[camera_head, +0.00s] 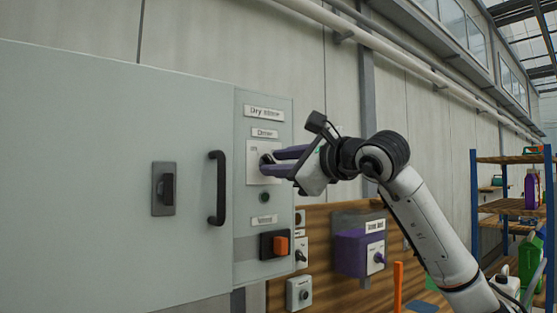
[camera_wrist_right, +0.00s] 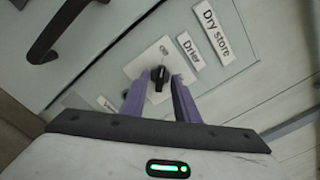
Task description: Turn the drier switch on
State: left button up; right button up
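The drier switch is a black rotary knob (camera_wrist_right: 159,76) on a white plate (camera_head: 254,170), under the "Drier" label (camera_head: 265,133) on the grey cabinet's right panel. My right gripper (camera_head: 270,163) reaches in from the right with its purple fingers at the plate. In the right wrist view, the fingers stand on either side of the knob, with visible gaps, so the gripper looks open around it. Small print on the plate is too blurred to read surely. In the head view the fingers hide most of the knob. My left gripper is out of view.
Above is a "Dry store" label (camera_head: 264,114). A black door handle (camera_head: 217,188) and a black latch (camera_head: 164,188) are to the left. Below sit a small dark round fitting (camera_head: 265,197) and an orange switch (camera_head: 281,246). A purple box (camera_head: 352,253) is at lower right.

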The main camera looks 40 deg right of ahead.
grip_shut()
jog(key=shift+m, duration=0.4)
jog(key=m, duration=0.2)
jog(key=shift+m, duration=0.4)
jog(key=m+b, duration=0.1)
jog(key=m, duration=0.2)
jog(key=shift+m, duration=0.4)
jog(key=m, duration=0.5)
jog(key=m+b, duration=0.1)
jog(key=m, duration=0.4)
jog(key=shift+m, duration=0.4)
